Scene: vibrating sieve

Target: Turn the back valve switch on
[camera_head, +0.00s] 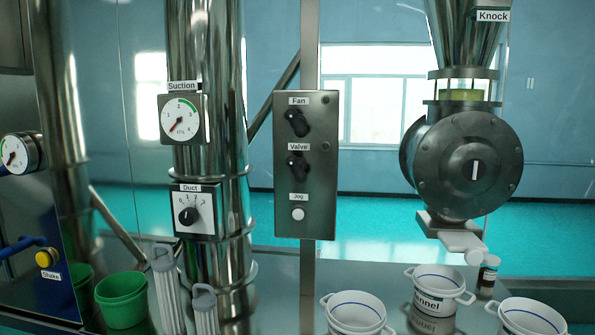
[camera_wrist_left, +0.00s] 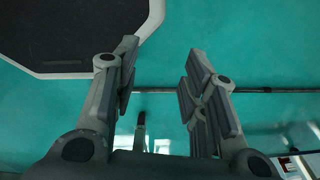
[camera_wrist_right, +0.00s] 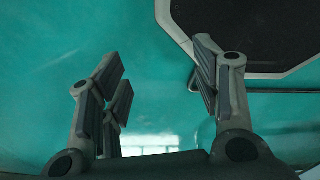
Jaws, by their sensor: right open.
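In the head view a grey control panel (camera_head: 305,220) stands upright on a post near the middle. It carries a black Fan knob (camera_head: 298,122) at the top, a black Valve knob (camera_head: 298,167) below it and a white Jog button (camera_head: 298,214) at the bottom. Both knobs look tilted; I cannot read their exact setting. Neither gripper shows in the head view. My left gripper (camera_wrist_left: 160,85) is open and empty over the teal floor in its wrist view. My right gripper (camera_wrist_right: 163,80) is open and empty over the floor in its wrist view.
A steel pipe with a Suction gauge (camera_head: 180,118) and Duct dial (camera_head: 190,212) stands left of the panel. A round valve housing (camera_head: 450,165) hangs at right. A green bucket (camera_head: 122,300), white pots (camera_head: 438,284) and a brown bottle (camera_head: 488,270) stand in front.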

